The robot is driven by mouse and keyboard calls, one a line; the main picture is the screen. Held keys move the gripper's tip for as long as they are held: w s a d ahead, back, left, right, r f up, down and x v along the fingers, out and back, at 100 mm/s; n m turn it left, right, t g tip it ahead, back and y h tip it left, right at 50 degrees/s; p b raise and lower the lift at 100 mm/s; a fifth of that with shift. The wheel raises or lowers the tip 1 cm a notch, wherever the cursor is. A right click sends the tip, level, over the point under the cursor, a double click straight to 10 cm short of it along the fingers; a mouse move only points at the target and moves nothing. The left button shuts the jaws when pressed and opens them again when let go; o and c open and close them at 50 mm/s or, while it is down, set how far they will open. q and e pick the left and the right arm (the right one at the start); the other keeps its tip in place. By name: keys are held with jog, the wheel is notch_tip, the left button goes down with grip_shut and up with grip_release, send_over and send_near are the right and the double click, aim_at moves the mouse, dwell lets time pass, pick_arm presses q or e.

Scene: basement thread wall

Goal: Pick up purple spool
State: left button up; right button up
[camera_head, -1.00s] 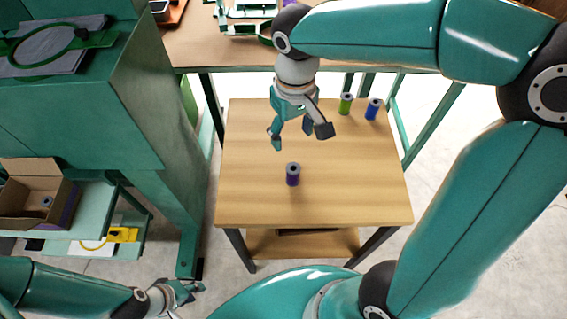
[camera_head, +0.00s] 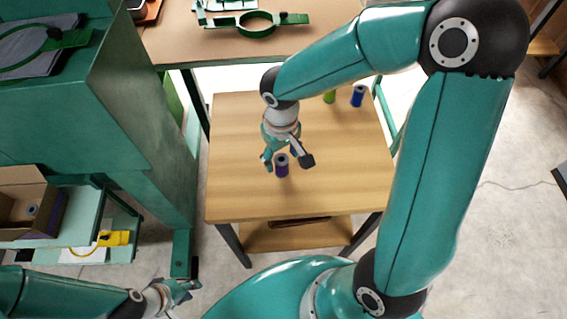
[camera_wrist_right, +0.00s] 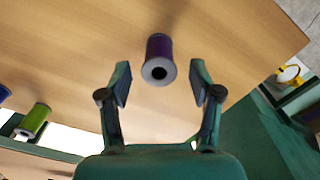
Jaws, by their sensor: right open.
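The purple spool (camera_head: 282,166) stands upright on the small wooden table (camera_head: 240,195), near its middle. My right gripper (camera_head: 288,163) is open just above and behind it in the head view, with its fingers to either side. In the right wrist view the purple spool (camera_wrist_right: 159,60) shows ahead of and between the open fingertips of my right gripper (camera_wrist_right: 160,85), apart from both. My left gripper (camera_head: 178,292) is at the bottom left, away from the table; its fingers are too small to read.
A green spool (camera_head: 329,97) and a blue spool (camera_head: 358,96) stand at the table's back right. A workbench (camera_head: 230,45) with a green clamp-like frame (camera_head: 258,22) is behind. A green cabinet (camera_head: 140,110) and a cardboard box (camera_head: 28,205) are left. The table's front is clear.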

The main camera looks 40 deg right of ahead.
aim_at(282, 163)
notch_tip(282, 163, down, 4)
jog(key=shift+r, duration=0.25)
jog(key=c, duration=1.1)
jog(key=shift+r, duration=0.15)
notch_tip(282, 163, up, 20)
jog(key=shift+f+p, duration=0.1)
jog(key=shift+p, duration=0.65)
